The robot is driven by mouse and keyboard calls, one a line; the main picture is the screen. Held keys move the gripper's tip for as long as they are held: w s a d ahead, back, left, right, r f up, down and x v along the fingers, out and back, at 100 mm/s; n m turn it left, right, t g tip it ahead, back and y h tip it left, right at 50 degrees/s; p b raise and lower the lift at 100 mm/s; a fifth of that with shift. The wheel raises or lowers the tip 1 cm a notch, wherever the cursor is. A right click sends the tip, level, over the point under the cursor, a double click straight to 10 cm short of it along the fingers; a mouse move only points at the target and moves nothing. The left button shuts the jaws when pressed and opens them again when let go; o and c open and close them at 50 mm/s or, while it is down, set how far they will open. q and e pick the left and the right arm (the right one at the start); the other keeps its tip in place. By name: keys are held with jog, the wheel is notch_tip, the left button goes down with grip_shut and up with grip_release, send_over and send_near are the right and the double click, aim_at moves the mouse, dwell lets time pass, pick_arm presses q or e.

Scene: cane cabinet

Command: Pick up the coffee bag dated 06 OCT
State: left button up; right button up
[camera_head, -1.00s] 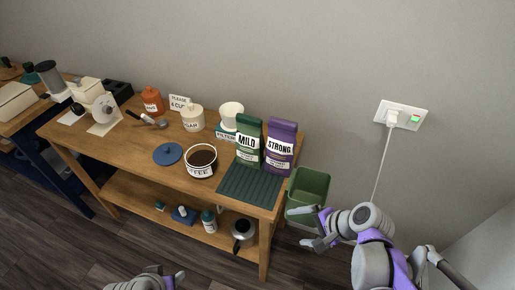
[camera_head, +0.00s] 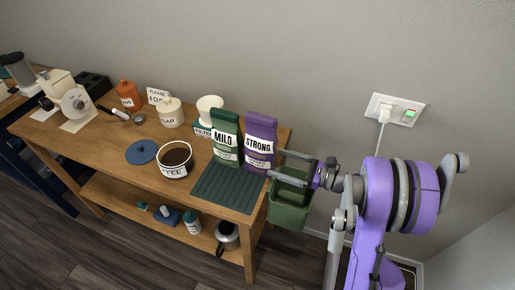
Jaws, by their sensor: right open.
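Two coffee bags stand upright side by side on the wooden cabinet top: a green bag labelled MILD (camera_head: 226,146) and a purple bag labelled STRONG (camera_head: 259,148). No date is readable on either bag. My right gripper (camera_head: 277,164) is open, its fingers pointing left at the right side of the purple bag, close to its lower half. I cannot tell whether the fingers touch the bag or reach around it. Nothing is seen held. My left gripper is out of view.
A dark ribbed mat (camera_head: 225,190) lies in front of the bags. A coffee canister (camera_head: 174,173), blue lid (camera_head: 142,152), sugar jar (camera_head: 169,117) and white cup (camera_head: 210,106) stand left. A green bin (camera_head: 289,213) is below my gripper; a plugged-in cord runs down the wall.

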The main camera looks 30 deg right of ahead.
aim_at(260, 156)
jog(key=x, duration=0.7)
jog(key=shift+w+a+f+p, duration=0.1)
jog(key=shift+w+p, duration=0.05)
jog(key=shift+p, duration=0.15)
grip_shut()
